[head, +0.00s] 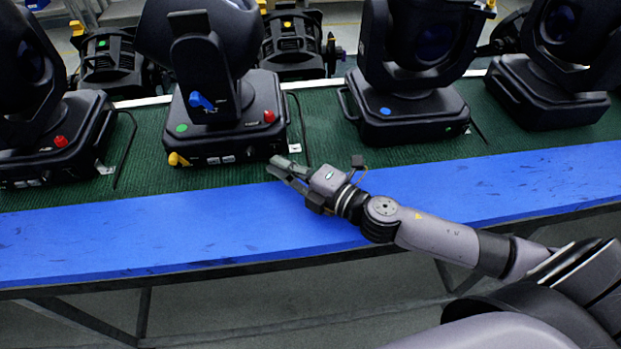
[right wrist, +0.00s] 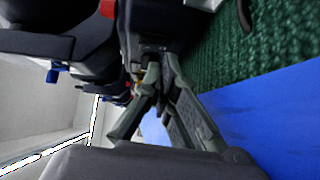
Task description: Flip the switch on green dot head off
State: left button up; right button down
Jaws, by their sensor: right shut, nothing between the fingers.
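The green dot head (head: 240,92) is a black moving-head light on the green mat. It has a green dot (head: 181,128) on the left of its base, a blue lever (head: 200,101), a red knob (head: 269,116) and a yellow knob (head: 178,160). My right gripper (head: 274,165) is shut and empty, just at the front right corner of its base. Whether it touches the base I cannot tell. In the right wrist view the shut fingers (right wrist: 152,80) point toward a dark base with a red part (right wrist: 107,9). I cannot make out the switch. My left gripper is out of view.
Another head (head: 50,125) stands to the left, and a blue-dot head (head: 408,105) and a further head (head: 553,85) to the right. Black par cans (head: 292,45) stand behind. The blue table edge (head: 150,235) in front is clear apart from my arm over it.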

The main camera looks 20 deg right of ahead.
jog(key=v, duration=0.9)
jog(key=shift+s, duration=0.15)
jog(key=shift+v, duration=0.85)
jog(key=shift+r, duration=0.1)
